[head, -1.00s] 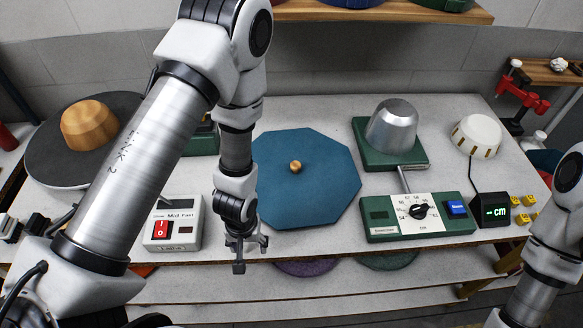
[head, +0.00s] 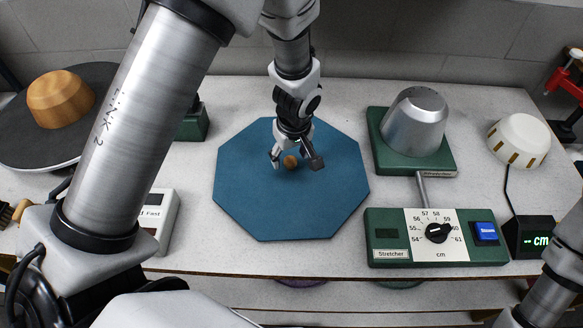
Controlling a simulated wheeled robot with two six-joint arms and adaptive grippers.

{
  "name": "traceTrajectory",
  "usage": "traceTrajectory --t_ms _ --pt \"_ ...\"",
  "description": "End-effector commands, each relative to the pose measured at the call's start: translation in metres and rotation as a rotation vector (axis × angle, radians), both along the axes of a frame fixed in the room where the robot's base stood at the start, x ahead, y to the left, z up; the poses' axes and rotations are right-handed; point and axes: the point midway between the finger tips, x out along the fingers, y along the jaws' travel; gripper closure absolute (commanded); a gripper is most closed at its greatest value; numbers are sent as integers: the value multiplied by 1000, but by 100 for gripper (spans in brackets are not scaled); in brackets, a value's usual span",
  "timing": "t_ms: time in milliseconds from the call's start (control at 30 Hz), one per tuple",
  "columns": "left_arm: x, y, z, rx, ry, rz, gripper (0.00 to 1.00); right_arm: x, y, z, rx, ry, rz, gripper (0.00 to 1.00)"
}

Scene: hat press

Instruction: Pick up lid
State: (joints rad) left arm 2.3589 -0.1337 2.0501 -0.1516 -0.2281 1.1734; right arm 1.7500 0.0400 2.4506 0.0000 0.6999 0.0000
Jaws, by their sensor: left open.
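The lid (head: 240,205) is a flat blue octagon lying on the white table, with a small round wooden knob (head: 290,162) at its middle. My left gripper (head: 296,163) points down over the lid's middle. Its fingers are open, one on each side of the knob in the picture. I cannot tell whether they touch the knob or how high they are above the lid. My right arm shows only in part at the lower right edge, and its gripper is out of view.
A green stretcher unit (head: 438,252) with a dial and a metal dome (head: 414,122) stand right of the lid. A white ribbed form (head: 518,140) is farther right. A switch box (head: 160,220) and a wooden block (head: 60,98) on a dark disc are at left.

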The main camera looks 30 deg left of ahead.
Motion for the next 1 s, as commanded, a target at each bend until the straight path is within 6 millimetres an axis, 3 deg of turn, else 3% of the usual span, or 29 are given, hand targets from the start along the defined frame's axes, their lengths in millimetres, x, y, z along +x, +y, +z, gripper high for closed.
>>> traceTrajectory --t_ms 100,200,433,600,1000 --pt "5 3 -24 -1 4 -2 37 0 0 0 0 -1 0 43" --pt "6 5 -36 -1 2 -2 37 0 0 -3 0 -1 0 43" --pt "6 5 -38 -1 1 -2 37 0 0 -2 0 -1 0 43" --pt "6 5 -38 -1 1 -2 97 0 0 -2 0 -1 0 43" --pt "7 5 -34 -1 -1 0 100 0 0 -1 0 -1 0 43"
